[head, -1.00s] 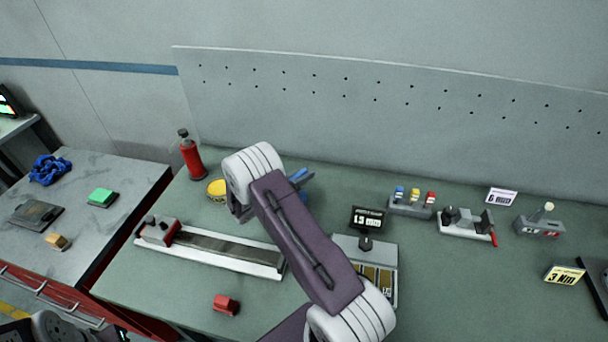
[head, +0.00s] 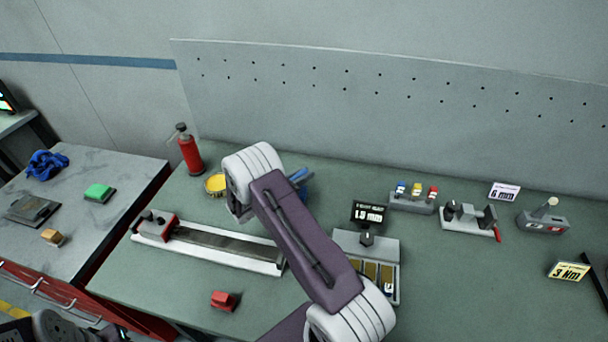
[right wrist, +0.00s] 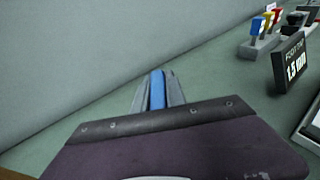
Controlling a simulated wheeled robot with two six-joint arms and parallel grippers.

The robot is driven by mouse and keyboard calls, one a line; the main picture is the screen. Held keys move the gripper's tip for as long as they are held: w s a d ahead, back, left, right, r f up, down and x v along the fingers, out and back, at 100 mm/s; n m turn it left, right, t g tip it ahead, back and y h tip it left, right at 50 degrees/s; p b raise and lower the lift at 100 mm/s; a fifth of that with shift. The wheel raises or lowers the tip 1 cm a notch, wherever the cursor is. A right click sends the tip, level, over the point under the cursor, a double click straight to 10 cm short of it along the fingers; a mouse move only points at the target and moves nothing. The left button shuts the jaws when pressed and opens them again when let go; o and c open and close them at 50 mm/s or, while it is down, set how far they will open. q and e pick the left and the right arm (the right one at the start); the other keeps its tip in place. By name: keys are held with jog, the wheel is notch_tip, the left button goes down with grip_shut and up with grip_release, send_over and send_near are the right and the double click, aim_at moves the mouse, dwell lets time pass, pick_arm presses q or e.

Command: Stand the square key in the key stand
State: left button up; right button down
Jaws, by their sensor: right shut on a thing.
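My right arm reaches up the middle of the head view and mostly hides its gripper (head: 302,178). In the right wrist view this gripper (right wrist: 158,88) is shut on a blue piece, which shows as a narrow strip between the two grey fingers. I cannot tell whether the blue piece is the square key, as its lower end is hidden. A grey stand (head: 411,206) with blue, yellow and red pieces upright in it is at the back right; it may be the key stand. It also shows in the right wrist view (right wrist: 257,48).
A long rail fixture (head: 215,250) lies left of my arm, with a red block (head: 224,300) in front. A yellow tin (head: 216,184) and red bottle (head: 189,150) stand behind. A 1.5 mm display (head: 368,214) and a clamp fixture (head: 468,220) are on the right.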

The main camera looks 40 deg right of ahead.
jog(key=shift+f, duration=0.3)
jog(key=c, duration=1.3)
grip_release()
jog(key=b+v, duration=0.2)
jog(key=v, duration=0.7)
